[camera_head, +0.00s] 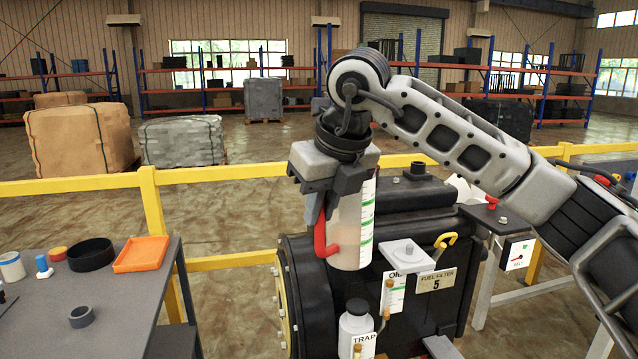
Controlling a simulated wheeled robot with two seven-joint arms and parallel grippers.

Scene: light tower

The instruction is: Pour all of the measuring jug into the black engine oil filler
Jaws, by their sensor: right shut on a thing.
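The measuring jug (349,232) is whitish and translucent with green scale marks and a red handle at its lower left. My right gripper (316,208) points down and is shut on the jug, holding it about upright in front of the black engine (310,285). The jug's upper part is hidden behind the gripper, and its fill level is unclear. A short black neck (418,169) stands on the engine top, right of the jug; it may be the engine oil filler. My left gripper is out of view.
A grey bench (105,310) at left holds an orange tray (141,254), a black ring dish (91,255) and small items. A yellow rail (215,174) runs behind.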

